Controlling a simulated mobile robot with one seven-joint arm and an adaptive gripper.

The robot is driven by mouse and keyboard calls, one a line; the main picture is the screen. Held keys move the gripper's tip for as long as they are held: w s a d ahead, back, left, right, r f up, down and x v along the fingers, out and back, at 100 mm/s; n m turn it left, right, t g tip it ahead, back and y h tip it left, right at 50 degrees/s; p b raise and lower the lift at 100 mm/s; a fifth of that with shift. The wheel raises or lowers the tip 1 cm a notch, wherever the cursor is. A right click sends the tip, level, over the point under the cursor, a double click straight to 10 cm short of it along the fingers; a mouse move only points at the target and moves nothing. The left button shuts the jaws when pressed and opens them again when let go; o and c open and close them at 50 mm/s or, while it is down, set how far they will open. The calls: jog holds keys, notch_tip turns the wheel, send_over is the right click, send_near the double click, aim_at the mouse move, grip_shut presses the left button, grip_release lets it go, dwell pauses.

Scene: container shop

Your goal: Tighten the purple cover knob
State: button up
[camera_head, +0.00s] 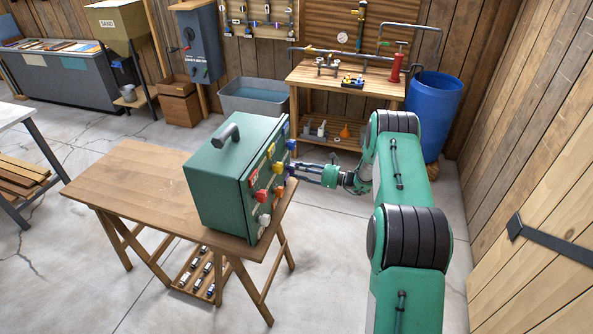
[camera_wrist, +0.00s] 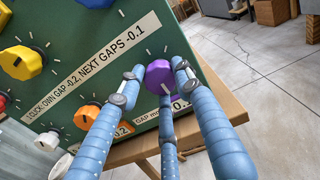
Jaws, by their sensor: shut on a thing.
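The purple cover knob (camera_wrist: 158,75) is on the labelled face of a green box (camera_head: 217,185), near one edge of that face. My gripper (camera_wrist: 155,80) has its blue fingers around the purple knob and is shut on it. In the head view my gripper (camera_head: 300,170) reaches the box's right face from the right. The purple knob is hard to make out there. A label beneath the knob is partly hidden by the fingers.
A yellow knob (camera_wrist: 22,62) and an orange knob (camera_wrist: 87,115) sit on the same face. The box stands on a wooden table (camera_head: 130,180). A blue barrel (camera_head: 434,110) and a workbench (camera_head: 345,82) stand behind. Floor right of the table is clear.

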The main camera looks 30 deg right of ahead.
jog(key=o, duration=1.2)
jog(key=shift+r, duration=0.25)
jog(key=shift+c, duration=0.2)
jog(key=shift+f, duration=0.15)
jog(key=shift+s+d, duration=0.1)
jog(key=shift+d, duration=0.05)
jog(key=v, duration=1.1)
jog(key=shift+s+d, duration=0.2)
jog(key=shift+d, duration=0.05)
jog(key=shift+a, duration=0.1)
